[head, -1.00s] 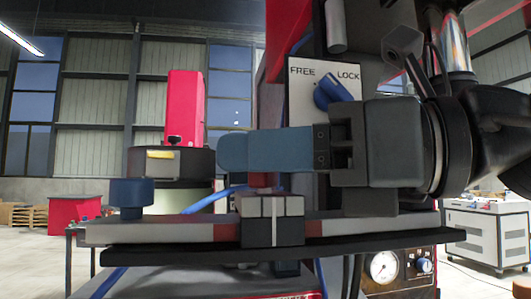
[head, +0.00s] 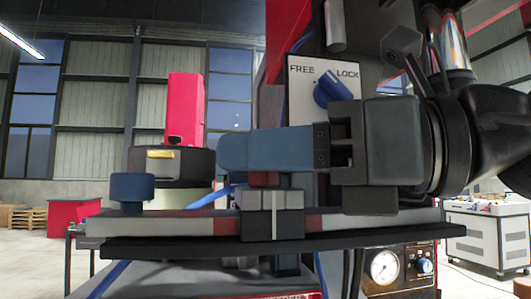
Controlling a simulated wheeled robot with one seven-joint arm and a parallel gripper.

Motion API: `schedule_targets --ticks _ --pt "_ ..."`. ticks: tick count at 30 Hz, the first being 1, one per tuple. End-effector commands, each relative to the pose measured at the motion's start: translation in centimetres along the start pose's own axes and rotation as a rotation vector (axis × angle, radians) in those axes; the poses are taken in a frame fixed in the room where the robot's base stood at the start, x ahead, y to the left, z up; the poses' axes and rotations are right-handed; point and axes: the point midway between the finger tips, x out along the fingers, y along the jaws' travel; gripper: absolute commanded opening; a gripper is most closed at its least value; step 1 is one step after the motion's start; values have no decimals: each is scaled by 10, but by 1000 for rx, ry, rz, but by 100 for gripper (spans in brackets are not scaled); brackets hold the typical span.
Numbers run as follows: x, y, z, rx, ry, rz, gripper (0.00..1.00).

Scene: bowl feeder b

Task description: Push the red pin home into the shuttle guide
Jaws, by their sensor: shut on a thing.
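My gripper (head: 225,152) reaches in from the right in the head view, its blue fingers level and shut. A red piece, the red pin (head: 264,180), shows just under the fingers; they hide its upper part. Directly below stands the shuttle guide (head: 273,222), a grey block with a pale line down its middle, on the front of the machine plate. A small gap remains between the fingers and the top of the guide, with the red pin in it. How deep the pin sits in the guide is hidden.
A FREE/LOCK panel with a blue knob (head: 335,89) stands behind the gripper. At left are a blue round knob (head: 132,187) and a dark round bowl (head: 171,162) with a red block (head: 185,108) behind. A black ledge (head: 180,246) runs along the front.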

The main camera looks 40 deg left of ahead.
Motion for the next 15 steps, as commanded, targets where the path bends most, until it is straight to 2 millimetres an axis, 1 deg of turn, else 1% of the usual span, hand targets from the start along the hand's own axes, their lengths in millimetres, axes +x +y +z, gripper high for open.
schedule_targets --ticks 13,14,15 --pt "0 0 0 0 1 0 10" --pt "0 0 0 0 1 0 41" --pt "0 0 0 0 1 0 44"
